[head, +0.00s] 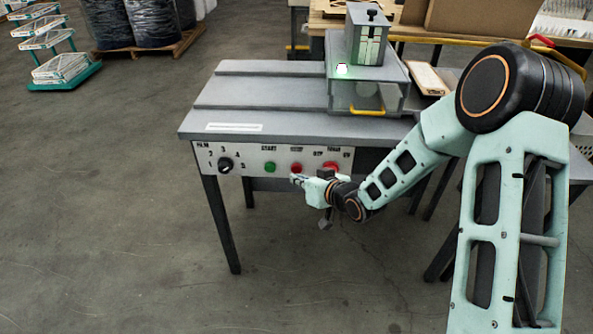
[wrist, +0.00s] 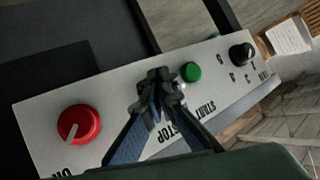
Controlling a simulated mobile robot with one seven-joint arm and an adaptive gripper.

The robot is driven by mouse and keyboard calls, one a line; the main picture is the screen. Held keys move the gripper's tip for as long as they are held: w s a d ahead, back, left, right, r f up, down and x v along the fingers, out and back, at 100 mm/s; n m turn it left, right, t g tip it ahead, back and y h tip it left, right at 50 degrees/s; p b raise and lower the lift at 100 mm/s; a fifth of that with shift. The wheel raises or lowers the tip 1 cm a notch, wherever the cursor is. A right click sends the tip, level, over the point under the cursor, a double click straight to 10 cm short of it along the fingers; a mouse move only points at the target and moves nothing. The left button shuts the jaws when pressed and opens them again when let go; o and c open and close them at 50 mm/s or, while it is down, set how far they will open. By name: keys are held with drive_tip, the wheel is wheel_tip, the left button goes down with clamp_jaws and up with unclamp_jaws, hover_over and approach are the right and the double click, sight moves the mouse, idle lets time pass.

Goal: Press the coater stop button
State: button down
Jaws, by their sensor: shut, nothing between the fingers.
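The coater's control panel (head: 250,153) is a pale strip on the front of the grey table. The red stop button (head: 296,167) sits on it, right of the green start button (head: 270,167). My gripper (head: 295,178) is shut and empty, its fingertips just below and in front of the stop button in the head view. In the wrist view the shut fingertips (wrist: 158,82) lie over the panel above the STOP label (wrist: 174,142) and hide the stop button. I cannot tell whether they touch it.
The green button (wrist: 191,72) and a black knob (wrist: 241,53) are to the right in the wrist view. A large red rotary switch (wrist: 78,125) is to the left. The floor in front is clear.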

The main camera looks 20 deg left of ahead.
drive_tip(key=shift+w, duration=0.1)
drive_tip(key=shift+w+a, duration=0.1)
drive_tip(key=shift+w, duration=0.25)
drive_tip(key=shift+w+a, duration=0.15)
drive_tip(key=shift+w, duration=0.35)
idle(0.8)
drive_tip(key=shift+s, duration=0.1)
drive_tip(key=shift+s+d+b, duration=0.25)
drive_tip(key=shift+s+b, duration=0.1)
drive_tip(key=shift+s, duration=0.45)
drive_tip(key=s, duration=0.2)
drive_tip(key=s+d+b, duration=0.1)
drive_tip(key=s, duration=0.2)
drive_tip(key=shift+d, duration=0.1)
idle(0.8)
